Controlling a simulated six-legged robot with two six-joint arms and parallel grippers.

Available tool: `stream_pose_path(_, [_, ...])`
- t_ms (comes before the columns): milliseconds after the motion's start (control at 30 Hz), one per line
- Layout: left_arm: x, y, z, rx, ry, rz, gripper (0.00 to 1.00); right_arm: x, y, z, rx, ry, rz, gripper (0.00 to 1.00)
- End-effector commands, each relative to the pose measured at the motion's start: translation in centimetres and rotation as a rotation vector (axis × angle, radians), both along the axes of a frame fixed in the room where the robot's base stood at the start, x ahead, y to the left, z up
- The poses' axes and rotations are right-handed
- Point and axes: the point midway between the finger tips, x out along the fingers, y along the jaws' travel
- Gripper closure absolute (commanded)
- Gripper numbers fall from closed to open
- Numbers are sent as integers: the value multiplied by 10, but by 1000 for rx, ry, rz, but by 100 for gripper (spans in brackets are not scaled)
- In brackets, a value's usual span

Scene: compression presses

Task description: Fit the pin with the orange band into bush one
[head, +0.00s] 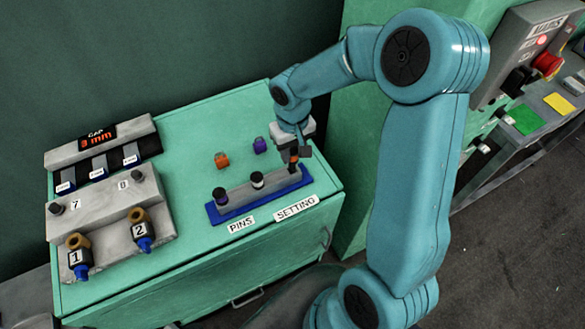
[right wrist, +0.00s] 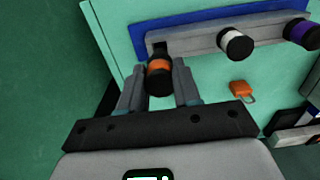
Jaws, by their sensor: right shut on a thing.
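The pin with the orange band (head: 294,158) is dark with an orange ring, at the right end of the grey pin rack on its blue base (head: 214,213). My right gripper (head: 299,150) is shut on it; in the right wrist view the pin (right wrist: 159,66) sits between the two fingers (right wrist: 158,88). I cannot tell whether its lower end is still in the rack. Bush one (head: 77,241) is a brass-coloured ring on a fitting labelled 1, at the left front of the green bench. My left gripper is not in view.
A white-banded pin (head: 257,180) and a purple-banded pin (head: 220,196) stand in the rack. Bush two (head: 138,215) is right of bush one. An orange padlock-like tag (head: 222,160) and a purple one (head: 260,145) lie behind the rack. A gap display (head: 97,133) stands at the back left.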

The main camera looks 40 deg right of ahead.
Motion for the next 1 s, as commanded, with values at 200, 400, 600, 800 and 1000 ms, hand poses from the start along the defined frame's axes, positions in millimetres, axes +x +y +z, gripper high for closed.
stream_pose_path(200, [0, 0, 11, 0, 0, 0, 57, 0, 0, 15, -1, -2, 0, 100])
stream_pose_path(400, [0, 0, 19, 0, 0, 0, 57, 1, 0, 28, -1, -2, 1, 100])
stream_pose_path(600, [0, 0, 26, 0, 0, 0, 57, 0, 0, 40, -1, -2, 1, 100])
stream_pose_path(800, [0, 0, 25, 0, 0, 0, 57, 0, 0, 39, 0, -1, 0, 100])
stream_pose_path(1000, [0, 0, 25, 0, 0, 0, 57, 0, 0, 39, 0, 0, -28, 100])
